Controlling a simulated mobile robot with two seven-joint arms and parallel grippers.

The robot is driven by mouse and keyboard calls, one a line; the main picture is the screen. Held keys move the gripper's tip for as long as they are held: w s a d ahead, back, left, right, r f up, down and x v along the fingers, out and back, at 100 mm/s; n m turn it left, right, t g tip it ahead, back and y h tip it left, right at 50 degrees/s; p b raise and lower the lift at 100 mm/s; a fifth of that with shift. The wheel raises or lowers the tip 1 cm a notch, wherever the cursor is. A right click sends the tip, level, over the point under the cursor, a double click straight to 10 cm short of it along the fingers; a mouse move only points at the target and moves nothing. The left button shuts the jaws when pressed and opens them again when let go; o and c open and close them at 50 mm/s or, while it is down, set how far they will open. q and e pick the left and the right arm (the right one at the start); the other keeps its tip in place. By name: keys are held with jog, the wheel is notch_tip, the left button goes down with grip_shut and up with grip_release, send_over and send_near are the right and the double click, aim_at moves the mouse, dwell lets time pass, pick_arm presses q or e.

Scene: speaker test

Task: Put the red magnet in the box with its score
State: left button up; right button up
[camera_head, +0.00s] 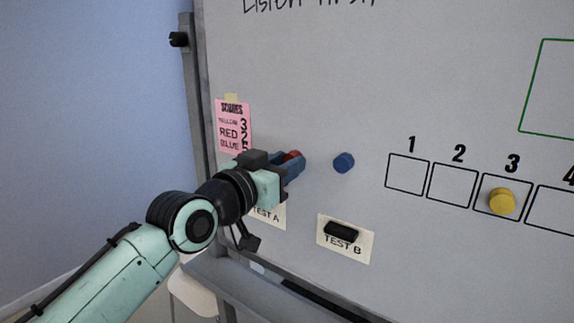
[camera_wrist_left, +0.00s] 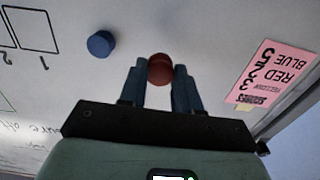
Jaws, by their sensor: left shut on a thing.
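The red magnet (camera_head: 291,155) is a round disc on the whiteboard, left of the blue magnet. My left gripper (camera_head: 297,164) is shut on it, and its blue fingers hide part of it. In the left wrist view the red magnet (camera_wrist_left: 160,68) sits between the two fingertips, against the board. The boxes are drawn in a row to the right: box 1 (camera_head: 407,172), box 2 (camera_head: 453,185), box 3 (camera_head: 484,206) and box 4 (camera_head: 546,213), which is cut off. My right gripper is out of view.
A blue magnet (camera_head: 344,163) sits between my gripper and box 1. A yellow magnet (camera_head: 502,201) is in box 3. Below are a TEST A label (camera_head: 277,216), partly hidden, and a TEST B label (camera_head: 361,252) with a black block (camera_head: 341,231). Boxes 1 and 2 are empty.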

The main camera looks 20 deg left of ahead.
pick_arm(q)
jog(key=shift+b+v, duration=0.6)
jog(key=shift+v, duration=0.8)
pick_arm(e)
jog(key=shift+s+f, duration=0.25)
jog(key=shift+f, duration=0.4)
pick_arm(q)
jog(key=shift+s, duration=0.1)
